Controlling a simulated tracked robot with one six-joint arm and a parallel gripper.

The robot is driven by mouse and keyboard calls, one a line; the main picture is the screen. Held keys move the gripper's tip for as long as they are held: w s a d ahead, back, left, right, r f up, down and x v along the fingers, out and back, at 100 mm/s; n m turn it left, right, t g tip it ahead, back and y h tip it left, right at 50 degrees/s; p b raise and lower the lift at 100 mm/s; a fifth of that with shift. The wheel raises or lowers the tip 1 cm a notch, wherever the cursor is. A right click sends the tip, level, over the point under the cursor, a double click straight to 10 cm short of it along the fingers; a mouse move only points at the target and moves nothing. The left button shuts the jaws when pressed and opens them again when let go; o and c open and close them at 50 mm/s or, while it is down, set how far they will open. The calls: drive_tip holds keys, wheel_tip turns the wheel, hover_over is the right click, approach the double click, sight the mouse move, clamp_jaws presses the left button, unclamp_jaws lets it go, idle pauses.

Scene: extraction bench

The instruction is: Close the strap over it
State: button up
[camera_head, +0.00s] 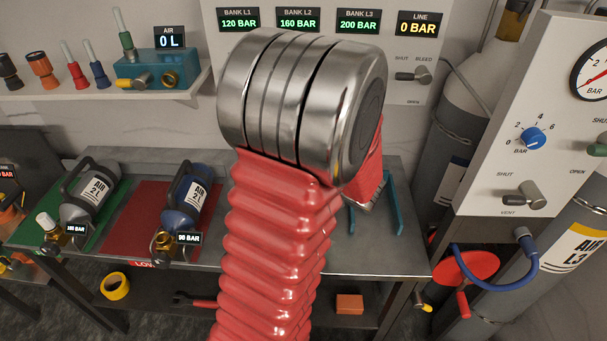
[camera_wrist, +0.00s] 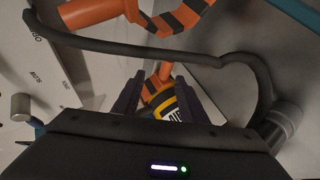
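My gripper (camera_wrist: 157,80) shows in the wrist view as two dark fingers spread apart. An orange piece and a yellow and dark label reading AIR (camera_wrist: 166,104) show in the gap between them; neither is clearly gripped. An orange piece with black bands (camera_wrist: 172,18) is at the top of the wrist view, above a dark hose (camera_wrist: 140,46). I cannot make out a strap for certain. In the head view my red arm hides my gripper. A teal stand (camera_head: 395,205) shows partly beside the arm on the bench; what it holds is hidden.
Two air cylinders, one grey (camera_head: 92,190) and one blue (camera_head: 185,197), lie on the green and red mats at left. A white valve panel (camera_head: 515,165) and tall cylinders stand close at right. A red disc (camera_head: 465,268) and blue hose (camera_head: 525,280) are below.

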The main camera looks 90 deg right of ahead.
drive_tip(key=v, duration=0.4)
drive_tip(key=shift+s+a+r, duration=0.1)
drive_tip(key=shift+a, duration=0.05)
idle(0.7)
